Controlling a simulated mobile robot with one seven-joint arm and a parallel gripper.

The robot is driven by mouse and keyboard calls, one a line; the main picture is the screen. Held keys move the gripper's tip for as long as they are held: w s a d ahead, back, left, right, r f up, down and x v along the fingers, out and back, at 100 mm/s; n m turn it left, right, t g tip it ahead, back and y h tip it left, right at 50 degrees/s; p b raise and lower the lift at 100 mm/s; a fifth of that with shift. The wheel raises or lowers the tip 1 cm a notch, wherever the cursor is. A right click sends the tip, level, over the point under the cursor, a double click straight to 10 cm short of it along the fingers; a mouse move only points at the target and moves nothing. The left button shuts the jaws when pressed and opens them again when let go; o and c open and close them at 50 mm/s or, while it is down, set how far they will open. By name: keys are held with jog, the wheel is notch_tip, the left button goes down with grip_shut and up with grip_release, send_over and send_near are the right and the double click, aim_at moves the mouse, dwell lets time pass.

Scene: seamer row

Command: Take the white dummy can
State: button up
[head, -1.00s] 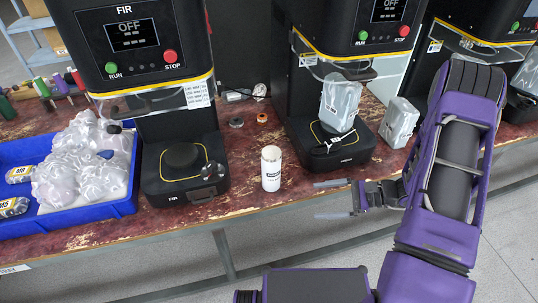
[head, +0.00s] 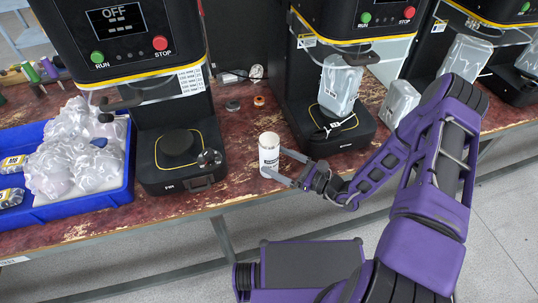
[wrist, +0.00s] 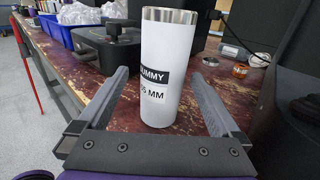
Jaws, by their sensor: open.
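The white dummy can (head: 269,152) stands upright on the worn red-brown bench, near its front edge between two black seamers. In the wrist view the can (wrist: 168,75) has a bare metal rim and a black and white label reading "UMMY" and "5 MM". My gripper (head: 276,167) is open at the can, coming from the right. In the wrist view my gripper's fingers (wrist: 164,103) lie to either side of the can, with gaps between them and it. The can's far side is hidden.
The left seamer (head: 179,170) and the right seamer (head: 338,135) flank the can. A blue tray (head: 75,207) of wrapped items is at left. A wrapped carton (head: 399,103) stands right. Small rings (head: 259,100) lie behind the can. The bench front is clear.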

aim_at(261, 151)
jog(key=x, duration=0.6)
jog(key=shift+w+r, duration=0.15)
jog(key=shift+w, duration=0.15)
